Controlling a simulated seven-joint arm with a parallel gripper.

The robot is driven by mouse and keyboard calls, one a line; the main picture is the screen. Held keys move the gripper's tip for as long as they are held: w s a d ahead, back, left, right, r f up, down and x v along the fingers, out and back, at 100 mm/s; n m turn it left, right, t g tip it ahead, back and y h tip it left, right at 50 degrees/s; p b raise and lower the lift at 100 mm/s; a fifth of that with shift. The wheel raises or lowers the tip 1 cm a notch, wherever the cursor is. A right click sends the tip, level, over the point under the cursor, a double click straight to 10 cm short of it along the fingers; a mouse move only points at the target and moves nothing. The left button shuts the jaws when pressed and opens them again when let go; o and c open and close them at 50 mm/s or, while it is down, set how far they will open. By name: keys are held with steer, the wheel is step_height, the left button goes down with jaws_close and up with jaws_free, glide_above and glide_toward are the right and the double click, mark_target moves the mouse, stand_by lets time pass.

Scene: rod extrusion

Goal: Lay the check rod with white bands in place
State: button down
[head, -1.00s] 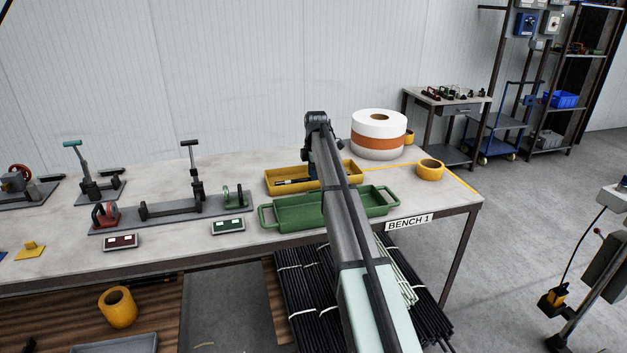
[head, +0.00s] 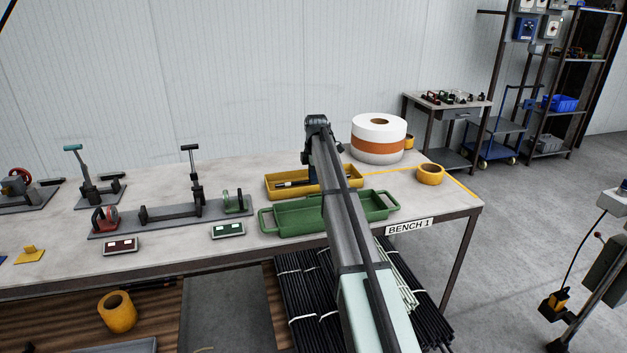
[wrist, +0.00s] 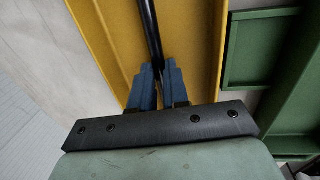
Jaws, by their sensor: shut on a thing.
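The check rod is a thin dark rod (wrist: 149,28) in the yellow tray (wrist: 109,37). In the head view, part of the rod (head: 290,184) shows in the tray (head: 272,190), with a pale patch near its left end; separate white bands cannot be made out. My gripper (wrist: 158,70) has its blue fingers shut on the rod, low over the tray. In the head view my arm hides most of the gripper. A grey fixture (head: 172,213) stands left of the trays, with a red bracket (head: 104,219), a green bracket (head: 237,201) and an upright clamp (head: 194,180).
A green tray (head: 290,221) lies in front of the yellow one. A dark red display box (head: 121,246) and a green one (head: 228,231) sit before the fixture. A large white-and-orange roll (head: 378,139) and a yellow tape roll (head: 431,174) stand right.

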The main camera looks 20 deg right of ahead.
step_height(320, 180, up, 9)
steer(key=s+a+f+m, duration=0.1)
steer(key=s+m, duration=0.4)
steer(key=s, duration=0.3)
steer(key=s+a+f+m+g+h, duration=0.1)
steer(key=s+a+m, duration=0.1)
steer(key=s+m, duration=0.3)
steer(key=s+a+f+m, duration=0.1)
steer(key=s+m, duration=0.4)
steer(key=s, duration=0.6)
steer(key=shift+s+a+f+m+h, duration=0.1)
steer(key=shift+a+f+m+h, duration=0.2)
steer(key=shift+a+h, duration=0.1)
steer(key=s+a+n, duration=0.2)
steer(key=a+n, duration=0.1)
steer(key=a, duration=1.3)
steer(key=w+a+r+n, duration=0.2)
steer(key=w+a+n, duration=0.2)
steer(key=a, duration=0.5)
steer(key=w+a+r+n+y, duration=0.1)
steer(key=w+a+n, duration=0.3)
steer(key=w+a, duration=0.4)
steer(key=w+a+r+n, duration=0.3)
steer(key=w+a, duration=0.3)
steer(key=a, duration=0.4)
steer(key=shift+w+r+n+y, duration=0.2)
steer(key=shift+r+n+y, duration=0.15)
steer(key=shift+n, duration=0.45)
